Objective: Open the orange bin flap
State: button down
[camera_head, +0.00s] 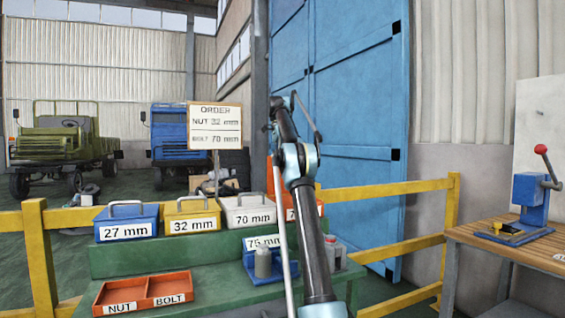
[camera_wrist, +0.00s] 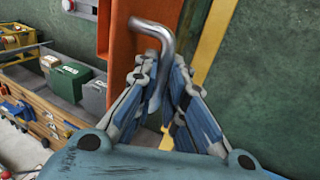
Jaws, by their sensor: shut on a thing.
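The orange bin (camera_head: 307,211) stands at the right end of the bin row in the head view, mostly hidden behind my arm, its label cut off. In the wrist view its orange surface (camera_wrist: 131,55) fills the upper middle. A bent grey metal handle (camera_wrist: 153,27) crosses in front of it and runs down between my fingers. My gripper (camera_wrist: 164,75) is shut on this handle. In the head view my gripper is hidden behind the arm. I cannot tell how far the flap is open.
Blue (camera_head: 127,222), yellow (camera_head: 192,215) and white (camera_head: 249,210) bins stand to the left on the green bench (camera_head: 160,258). An orange NUT and BOLT tray (camera_head: 142,292) sits in front. Yellow rails (camera_head: 385,188) run behind. A workbench (camera_head: 510,240) stands at the right.

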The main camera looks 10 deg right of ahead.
dwell(0.3)
jog(key=c, duration=1.7)
grip_release()
jog(key=shift+s+r, duration=0.1)
jog(key=shift+r, duration=0.05)
jog(key=shift+o, duration=0.2)
jog(key=shift+s, duration=0.2)
